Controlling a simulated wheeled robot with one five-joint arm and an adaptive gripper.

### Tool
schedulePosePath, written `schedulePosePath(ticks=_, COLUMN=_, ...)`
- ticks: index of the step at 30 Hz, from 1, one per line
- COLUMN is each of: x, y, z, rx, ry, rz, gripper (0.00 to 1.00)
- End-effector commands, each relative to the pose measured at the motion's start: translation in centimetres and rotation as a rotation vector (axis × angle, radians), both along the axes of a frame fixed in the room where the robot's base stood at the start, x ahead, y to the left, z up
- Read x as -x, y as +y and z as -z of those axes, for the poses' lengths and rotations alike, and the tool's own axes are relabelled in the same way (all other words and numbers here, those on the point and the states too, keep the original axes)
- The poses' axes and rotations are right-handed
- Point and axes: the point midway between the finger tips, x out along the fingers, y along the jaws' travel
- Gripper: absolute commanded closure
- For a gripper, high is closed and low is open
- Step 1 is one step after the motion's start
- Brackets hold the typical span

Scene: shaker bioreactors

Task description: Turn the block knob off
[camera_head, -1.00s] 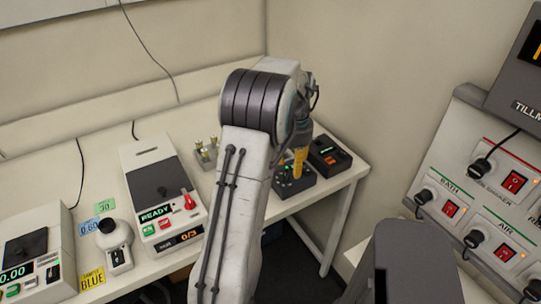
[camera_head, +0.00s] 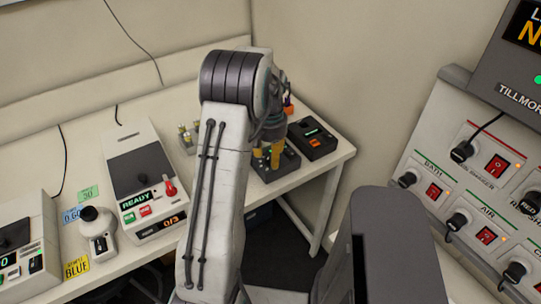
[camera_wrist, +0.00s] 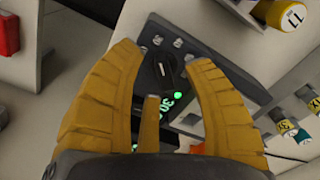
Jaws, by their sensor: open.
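In the head view a dark block unit (camera_head: 283,172) sits near the right end of the white bench. My gripper (camera_head: 267,157) is over it, its yellow fingers pointing down. A green lit display and a green light show on the unit beside the knob, partly hidden by my gripper.
A READY machine (camera_head: 142,180) with a red knob stands left on the bench. A panel of switches and knobs (camera_head: 470,205) is at the right. Capped vials (camera_wrist: 285,14) show in the wrist view.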

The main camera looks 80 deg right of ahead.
Motion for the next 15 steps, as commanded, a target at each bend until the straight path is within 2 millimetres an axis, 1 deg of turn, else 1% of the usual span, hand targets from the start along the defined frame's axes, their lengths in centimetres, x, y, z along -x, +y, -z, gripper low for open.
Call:
schedulePosePath(ticks=6, x=0.0, y=0.02, z=0.83, rx=0.0, ry=0.0, rz=0.0, gripper=0.54)
schedulePosePath(ticks=15, x=0.0, y=0.01, z=0.88, rx=0.001, ry=0.0, rz=0.0, gripper=0.53)
